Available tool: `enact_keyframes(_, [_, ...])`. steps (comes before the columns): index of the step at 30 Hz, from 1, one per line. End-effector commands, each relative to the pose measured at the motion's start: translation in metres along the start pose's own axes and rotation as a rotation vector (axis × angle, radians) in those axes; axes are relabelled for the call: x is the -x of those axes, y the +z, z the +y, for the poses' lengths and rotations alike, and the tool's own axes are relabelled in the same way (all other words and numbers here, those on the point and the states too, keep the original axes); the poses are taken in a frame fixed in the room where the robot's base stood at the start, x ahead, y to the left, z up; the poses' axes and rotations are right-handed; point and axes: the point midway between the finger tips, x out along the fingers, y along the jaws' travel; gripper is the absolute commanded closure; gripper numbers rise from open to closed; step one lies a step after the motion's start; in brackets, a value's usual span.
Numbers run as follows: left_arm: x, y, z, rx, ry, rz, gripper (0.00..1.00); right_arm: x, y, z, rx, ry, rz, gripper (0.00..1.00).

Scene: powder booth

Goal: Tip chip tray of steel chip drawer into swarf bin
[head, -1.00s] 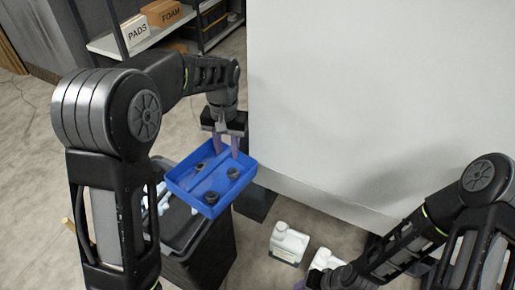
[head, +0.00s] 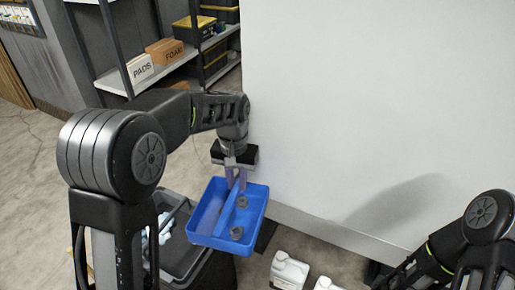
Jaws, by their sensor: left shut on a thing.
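My left gripper (head: 236,180) is shut on a blue tray (head: 207,218) at its far end, where a divider runs along the tray. The tray hangs in the air, tilted toward the camera so its inside shows. Two dark grey round pieces (head: 237,233) are in its right compartment; the left one looks empty. A dark open bin (head: 182,262) stands below and left of the tray, with pale bluish items (head: 163,228) in or beside it. The tray and my left arm hide part of it. I cannot make out a steel chip drawer. My right gripper is out of view.
A large pale wall panel (head: 370,110) stands right behind the tray. White jugs (head: 289,271) stand on the floor at front right. A shelf (head: 160,72) with PADS and FOAM boxes is at back left. Open floor (head: 40,190) lies at left.

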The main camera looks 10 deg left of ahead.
Motion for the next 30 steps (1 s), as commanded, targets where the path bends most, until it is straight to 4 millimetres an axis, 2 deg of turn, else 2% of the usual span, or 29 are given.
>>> enact_keyframes(5, [-0.004,-0.001,-0.004,0.01,-0.004,0.004,1.0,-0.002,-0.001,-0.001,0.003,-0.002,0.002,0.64])
enact_keyframes(8, [-0.014,0.0,-0.005,0.012,-0.006,0.002,1.0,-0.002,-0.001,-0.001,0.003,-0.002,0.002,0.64])
enact_keyframes(11, [-0.036,0.004,-0.006,0.012,-0.01,-0.003,1.0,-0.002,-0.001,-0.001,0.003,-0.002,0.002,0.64])
enact_keyframes(18, [-0.114,0.026,-0.007,0.011,-0.012,-0.009,1.0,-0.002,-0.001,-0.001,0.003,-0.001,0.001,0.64])
enact_keyframes(21, [-0.138,0.035,-0.006,0.01,-0.008,-0.007,1.0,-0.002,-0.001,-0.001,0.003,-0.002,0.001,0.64])
enact_keyframes(24, [-0.151,0.041,-0.006,0.011,-0.006,-0.006,1.0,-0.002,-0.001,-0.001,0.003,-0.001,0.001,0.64])
enact_keyframes(30, [-0.154,0.042,-0.006,0.01,-0.005,-0.003,1.0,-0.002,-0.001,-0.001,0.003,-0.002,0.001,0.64])
